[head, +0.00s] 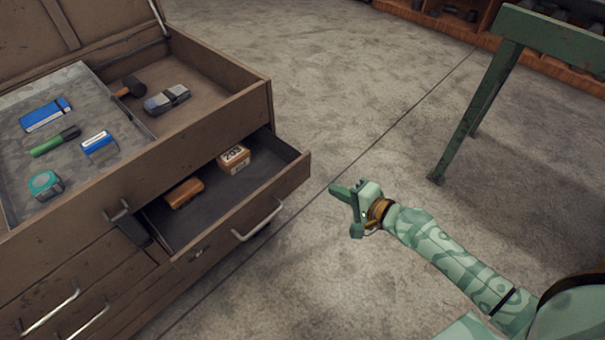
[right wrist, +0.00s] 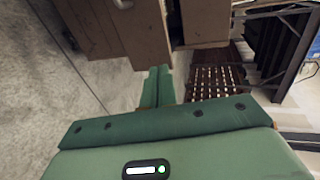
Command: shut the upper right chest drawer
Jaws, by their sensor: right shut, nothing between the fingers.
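The upper right drawer (head: 240,203) of the brown chest (head: 218,63) stands pulled out in the head view. Its metal handle (head: 257,222) is on the front. An orange-brown item (head: 183,193) and a small box marked 203 (head: 234,158) lie inside it. My right gripper (head: 340,190) is shut and empty, to the right of the drawer front and apart from it. Its fingers (right wrist: 157,87) show in the right wrist view, with brown chest panels beyond. My left gripper is not in view.
The chest's open top holds a grey tray (head: 85,185) with several small items, and a hammer (head: 130,88) beside it. A green metal table leg (head: 478,110) stands at the upper right. The concrete floor (head: 330,100) between is clear.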

